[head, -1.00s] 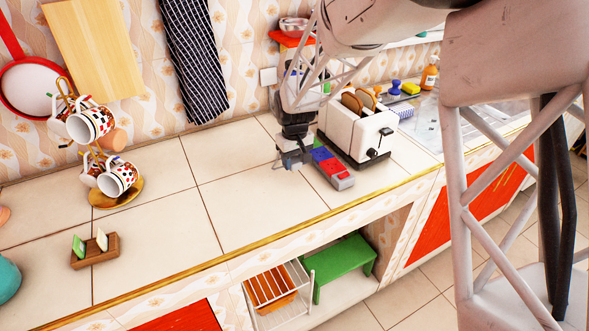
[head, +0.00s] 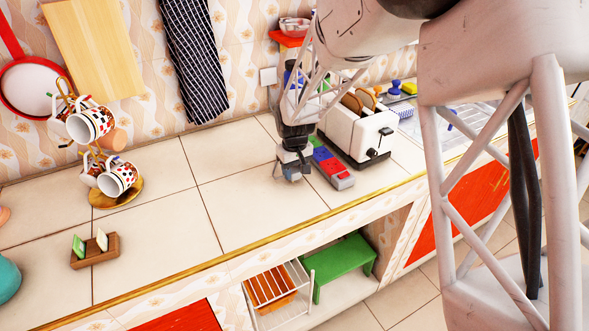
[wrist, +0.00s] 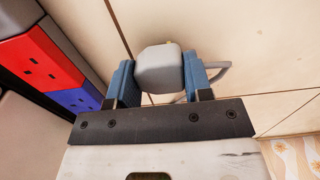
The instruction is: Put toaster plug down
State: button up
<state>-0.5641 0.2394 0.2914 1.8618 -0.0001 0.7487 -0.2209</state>
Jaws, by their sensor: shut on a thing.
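My gripper (head: 291,172) is low over the counter, just left of the power strip. In the wrist view, its blue fingers (wrist: 160,82) are shut on the light grey toaster plug (wrist: 160,68), with a grey cord curving off to the right. The plug is mostly hidden by the gripper in the head view, and I cannot tell whether it touches the counter. The white toaster (head: 357,130) stands right of the power strip with bread in its slots.
The power strip (head: 333,168) has red, blue and green sockets and lies close beside my gripper; it also shows in the wrist view (wrist: 40,72). The tiled counter (head: 235,200) is clear to the left. A mug rack (head: 118,192) and a small wooden holder (head: 95,252) stand farther left.

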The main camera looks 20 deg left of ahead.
aim_at(295, 169)
jog(key=shift+f, duration=0.4)
jog(key=o, duration=1.2)
notch_tip(295, 169, up, 13)
jog(key=shift+r, duration=0.1)
dwell(0.8)
